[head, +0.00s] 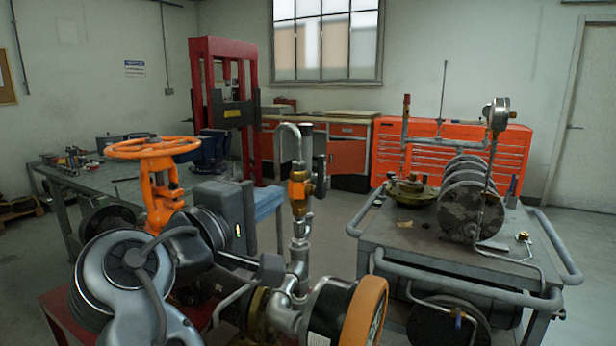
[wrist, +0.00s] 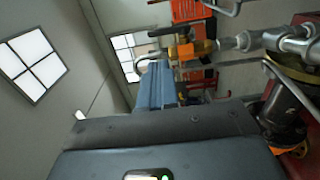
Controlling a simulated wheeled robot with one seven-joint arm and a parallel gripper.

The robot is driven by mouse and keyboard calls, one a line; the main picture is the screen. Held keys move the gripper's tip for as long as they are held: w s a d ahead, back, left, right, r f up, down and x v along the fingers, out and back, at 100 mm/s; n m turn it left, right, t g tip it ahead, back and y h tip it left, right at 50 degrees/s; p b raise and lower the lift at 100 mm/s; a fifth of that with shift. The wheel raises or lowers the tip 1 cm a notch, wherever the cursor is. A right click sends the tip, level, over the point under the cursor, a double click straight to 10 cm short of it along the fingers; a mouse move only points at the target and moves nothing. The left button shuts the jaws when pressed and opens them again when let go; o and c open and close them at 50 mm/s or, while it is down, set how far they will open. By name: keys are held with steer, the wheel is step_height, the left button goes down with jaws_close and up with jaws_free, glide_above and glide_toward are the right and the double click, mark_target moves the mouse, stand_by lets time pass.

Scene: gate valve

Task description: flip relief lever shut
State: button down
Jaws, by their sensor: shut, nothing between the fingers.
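The relief valve (head: 298,190) has an orange-yellow body on an upright silver pipe in the middle of the head view. A dark lever (head: 320,160) stands upright just right of that body. In the sideways wrist view, the valve body (wrist: 188,51) is at upper centre, and the lever (wrist: 170,31) points left along it. My gripper (head: 277,199) is at the left of the valve with its blue-grey fingers together and empty. Its fingertips (wrist: 157,64) also show in the wrist view, close to the valve. I cannot tell whether they touch it. The lever is apart from the fingers.
A curved silver pipe (head: 290,129) rises above the valve. An orange-rimmed gauge (head: 366,312) is in front, below right. An orange handwheel (head: 153,147) stands behind my arm. A metal cart (head: 420,240) with flanges is at the right.

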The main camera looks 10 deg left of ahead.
mark_target(320, 170)
steer(key=p+x, duration=0.2)
steer(key=x, duration=1.2)
